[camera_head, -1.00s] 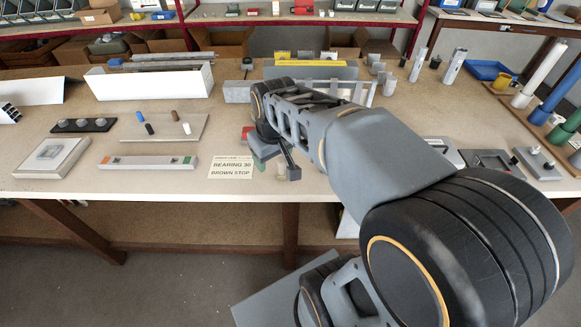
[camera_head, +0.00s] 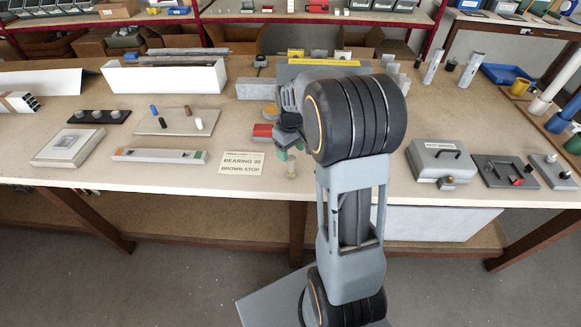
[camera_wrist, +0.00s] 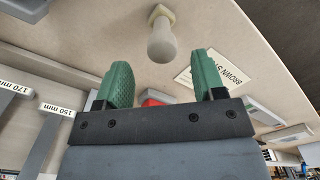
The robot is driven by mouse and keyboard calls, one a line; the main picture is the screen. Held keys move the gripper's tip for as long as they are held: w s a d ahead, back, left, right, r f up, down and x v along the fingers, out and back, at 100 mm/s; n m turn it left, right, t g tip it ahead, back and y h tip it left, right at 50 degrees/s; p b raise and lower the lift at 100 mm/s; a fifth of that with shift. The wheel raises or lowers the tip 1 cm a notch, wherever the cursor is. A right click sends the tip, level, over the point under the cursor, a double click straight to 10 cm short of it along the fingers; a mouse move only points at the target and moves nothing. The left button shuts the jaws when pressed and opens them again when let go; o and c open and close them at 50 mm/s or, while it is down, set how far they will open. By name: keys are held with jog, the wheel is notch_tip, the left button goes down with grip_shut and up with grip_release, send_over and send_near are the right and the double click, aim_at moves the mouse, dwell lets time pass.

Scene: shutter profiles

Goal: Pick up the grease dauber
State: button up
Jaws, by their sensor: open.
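A small cream object with a rounded end (camera_wrist: 161,42), apparently the grease dauber, stands on the bench. It also shows in the head view (camera_head: 291,170), beside the "BEARING 30 BROWN STOP" card. My gripper (camera_wrist: 164,80) has its two green fingers apart with nothing between them. In the wrist view the dauber is just beyond the fingertips, roughly in line with the gap. In the head view my gripper (camera_head: 288,152) is just behind and above the dauber, partly hidden by my arm.
The card (camera_head: 241,163) lies left of the dauber. A red-topped block (camera_head: 262,132) is close behind it. A long white bar (camera_head: 160,156) lies farther left, and a grey box (camera_head: 438,160) stands to the right. The bench front edge is near.

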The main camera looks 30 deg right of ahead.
aim_at(291, 157)
jog(key=shift+s+a+f+p, duration=0.1)
jog(key=shift+f+p, duration=0.15)
jog(key=shift+f, duration=1.25)
jog(key=shift+s+f+p, duration=0.1)
jog(key=shift+f+p, duration=0.1)
jog(key=shift+f, duration=1.25)
jog(key=c, duration=1)
jog(key=shift+r, duration=0.1)
